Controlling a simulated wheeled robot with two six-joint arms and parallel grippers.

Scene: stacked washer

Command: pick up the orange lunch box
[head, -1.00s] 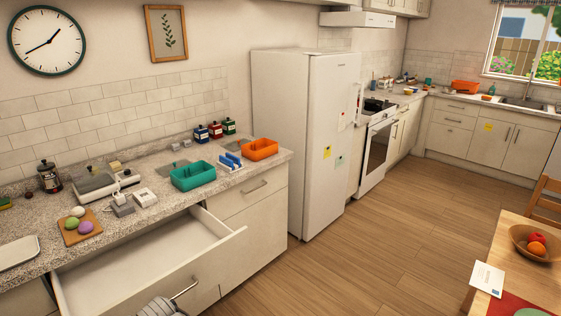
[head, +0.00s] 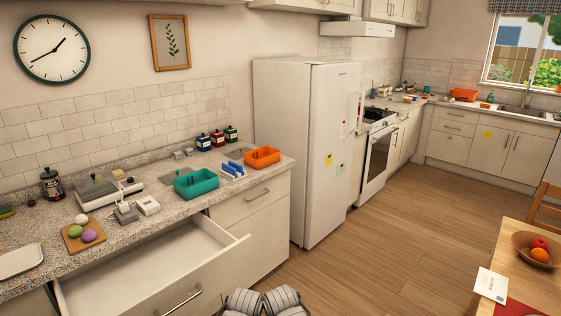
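An orange lunch box (head: 262,158), an open divided tray, sits on the near counter close to its right end, beside the fridge. A similar teal box (head: 196,184) is to its left and nearer. A small blue-and-white rack (head: 233,171) stands in front of the orange box. Another orange container (head: 463,94) is on the far counter by the sink; I cannot tell what it is. Two grey ribbed parts of mine show at the bottom edge, apart from everything on the counter. No gripper fingertips are visible, and nothing is seen held.
A drawer (head: 235,249) under the near counter is pulled open into the room. The fridge (head: 325,150) stands right of the counter. A wooden table (head: 532,284) with a fruit bowl (head: 526,254) is at right. The floor (head: 400,235) between is clear.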

